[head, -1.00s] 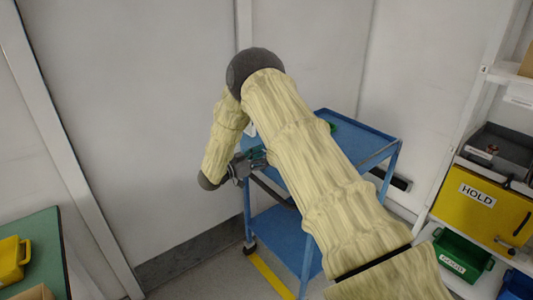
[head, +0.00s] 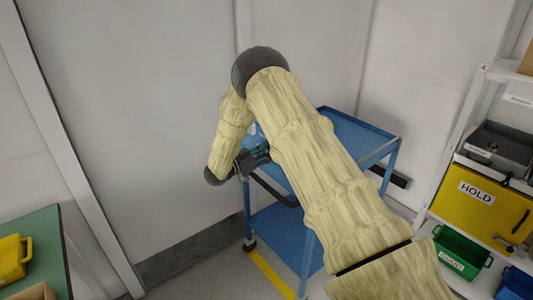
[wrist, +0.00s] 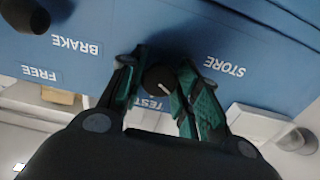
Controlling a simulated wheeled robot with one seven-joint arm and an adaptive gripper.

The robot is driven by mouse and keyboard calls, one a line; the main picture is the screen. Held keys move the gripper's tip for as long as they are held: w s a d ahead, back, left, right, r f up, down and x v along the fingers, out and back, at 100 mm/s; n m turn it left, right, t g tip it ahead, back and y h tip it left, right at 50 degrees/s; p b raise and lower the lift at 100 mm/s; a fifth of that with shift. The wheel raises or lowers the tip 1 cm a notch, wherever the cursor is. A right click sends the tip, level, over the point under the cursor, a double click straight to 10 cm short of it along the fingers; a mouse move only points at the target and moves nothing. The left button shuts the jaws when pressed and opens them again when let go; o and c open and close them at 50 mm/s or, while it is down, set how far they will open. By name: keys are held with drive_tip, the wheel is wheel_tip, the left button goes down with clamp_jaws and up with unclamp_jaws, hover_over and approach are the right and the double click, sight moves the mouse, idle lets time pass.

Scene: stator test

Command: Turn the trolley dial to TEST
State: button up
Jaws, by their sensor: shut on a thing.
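The blue trolley (head: 355,130) stands against the wall, partly hidden by my arm. In the wrist view its blue panel (wrist: 120,20) shows upside down. The dark round dial (wrist: 158,78) sits on this panel between my fingers. A pale mark shows on the dial, close to the TEST label (wrist: 150,103), which is partly covered by the fingers. The STORE label (wrist: 224,65) is to the right of the dial. My gripper (wrist: 158,86) has its green-padded fingers shut on the dial. In the head view my gripper (head: 262,154) is at the trolley's near left end, the dial hidden.
A dark knob (wrist: 25,15) is near the BRAKE (wrist: 75,45) and FREE (wrist: 40,73) labels. A shelf with a yellow HOLD bin (head: 485,200) and a green bin (head: 460,252) stands right. A green table (head: 38,240) with a yellow bin (head: 12,258) is left.

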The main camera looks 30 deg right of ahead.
drive_tip(key=shift+b, duration=0.3)
drive_tip(key=shift+w+m+b, duration=0.1)
drive_tip(key=shift+m+b, duration=5.5)
drive_tip(key=shift+m, duration=0.3)
drive_tip(key=o, duration=1)
drive_tip(key=shift+a, duration=0.1)
drive_tip(key=a, duration=0.8)
drive_tip(key=s+a, duration=0.1)
drive_tip(key=a, duration=0.2)
drive_tip(key=shift+a, duration=0.4)
